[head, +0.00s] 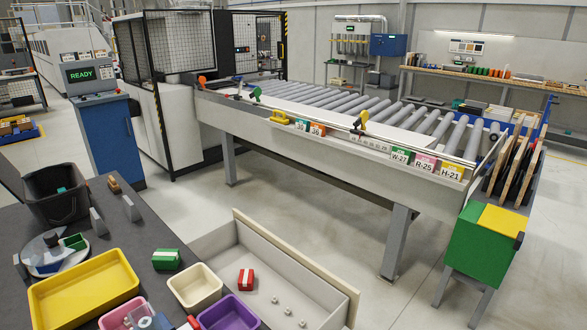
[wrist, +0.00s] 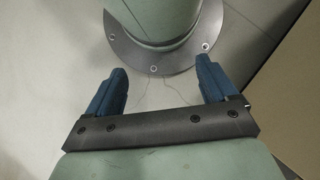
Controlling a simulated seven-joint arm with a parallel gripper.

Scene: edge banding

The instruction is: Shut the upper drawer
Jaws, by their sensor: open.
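An open drawer (head: 298,258) juts out from the dark worktop in the lower middle of the head view. Its pale front board faces the conveyor. A red box with a white band (head: 246,279) and several small metal pieces (head: 288,311) lie inside. I see no second drawer, and the drawer's near end is cut off. My gripper (wrist: 162,68) shows only in the wrist view, with its two blue fingers apart and nothing between them. The gripper points at the floor beside a green round column with a bolted flange. I cannot tell its distance from the drawer.
The dark worktop (head: 137,237) holds a yellow tray (head: 84,290), a cream bin (head: 195,287), a purple bin (head: 230,313) and a green box (head: 166,259). Clear floor lies between the drawer and the roller conveyor (head: 330,150). A brown panel (wrist: 292,110) borders the wrist view's right side.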

